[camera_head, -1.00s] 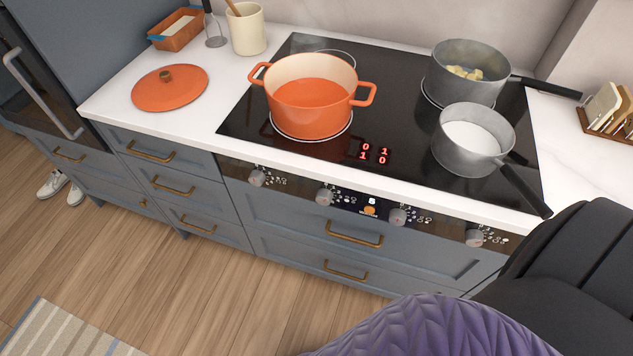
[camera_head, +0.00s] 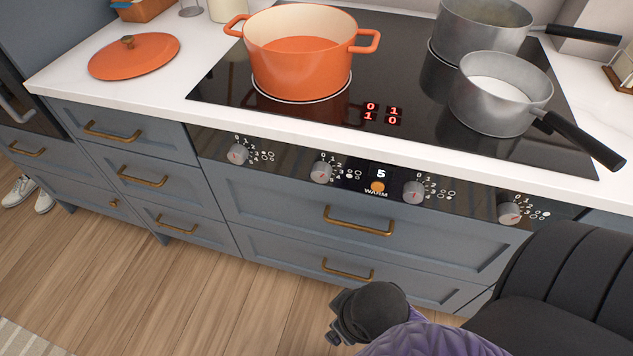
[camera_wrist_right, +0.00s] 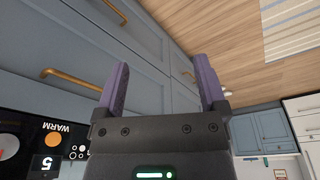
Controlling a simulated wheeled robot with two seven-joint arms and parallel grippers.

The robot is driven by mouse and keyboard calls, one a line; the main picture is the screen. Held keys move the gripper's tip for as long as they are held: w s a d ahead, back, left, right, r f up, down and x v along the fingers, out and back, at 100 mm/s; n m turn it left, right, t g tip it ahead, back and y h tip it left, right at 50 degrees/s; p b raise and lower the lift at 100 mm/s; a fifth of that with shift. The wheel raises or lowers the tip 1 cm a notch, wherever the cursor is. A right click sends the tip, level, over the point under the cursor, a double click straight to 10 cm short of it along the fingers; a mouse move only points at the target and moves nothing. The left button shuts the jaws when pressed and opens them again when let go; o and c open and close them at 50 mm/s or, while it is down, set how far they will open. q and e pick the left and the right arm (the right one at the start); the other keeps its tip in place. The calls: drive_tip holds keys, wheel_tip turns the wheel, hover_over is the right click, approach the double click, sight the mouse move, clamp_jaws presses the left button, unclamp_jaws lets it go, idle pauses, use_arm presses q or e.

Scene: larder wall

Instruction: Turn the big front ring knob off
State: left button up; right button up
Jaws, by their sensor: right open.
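The hob's front panel carries a row of grey knobs: far left (camera_head: 237,153), second (camera_head: 321,172), third (camera_head: 413,191) and far right (camera_head: 509,212). Small ring symbols beside them are too small to tell which knob is the big front ring's. A large orange pot (camera_head: 300,55) stands on the front left ring. Red digits (camera_head: 382,113) on the glass read 0 1 over 1 0. My right gripper (camera_wrist_right: 165,82) is open and empty in the wrist view, before the drawer fronts and apart from the knobs. My left gripper is out of view.
A small display (camera_head: 378,178) reads 5 above an orange WARM button. A saucepan's black handle (camera_head: 582,140) juts over the front right edge. Brass drawer handles (camera_head: 358,222) stick out below the panel.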

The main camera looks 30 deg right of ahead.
sight(320, 178)
drive_tip(key=w+a+r+m+t+y, duration=0.35)
drive_tip(key=w+a+m+t, duration=0.2)
drive_tip(key=w, duration=0.25)
drive_tip(key=w+a+r+m+t+y, duration=0.35)
drive_tip(key=w+a+r+t, duration=0.2)
drive_tip(key=w+t, duration=0.2)
drive_tip(key=w+d+f+m+g+h, duration=0.1)
drive_tip(key=w+d+m+h, duration=0.1)
drive_tip(key=d+m+h, duration=0.4)
drive_tip(key=w+d+f+m+g+h+b, duration=0.1)
drive_tip(key=w+d+m+h, duration=0.1)
drive_tip(key=d+m+h, duration=0.5)
drive_tip(key=w+d+f+m+g+h+b, duration=0.1)
drive_tip(key=d+m+h, duration=0.5)
drive_tip(key=m, duration=0.7)
drive_tip(key=shift+w+d+f+m+g+h, duration=0.15)
drive_tip(key=shift+w+d+f+m+h, duration=0.05)
drive_tip(key=shift+w+h, duration=0.25)
drive_tip(key=shift+w+d+f+m+g+h, duration=0.2)
drive_tip(key=shift+w+h, duration=0.1)
drive_tip(key=shift+h, duration=0.25)
drive_tip(key=shift+w+d, duration=0.4)
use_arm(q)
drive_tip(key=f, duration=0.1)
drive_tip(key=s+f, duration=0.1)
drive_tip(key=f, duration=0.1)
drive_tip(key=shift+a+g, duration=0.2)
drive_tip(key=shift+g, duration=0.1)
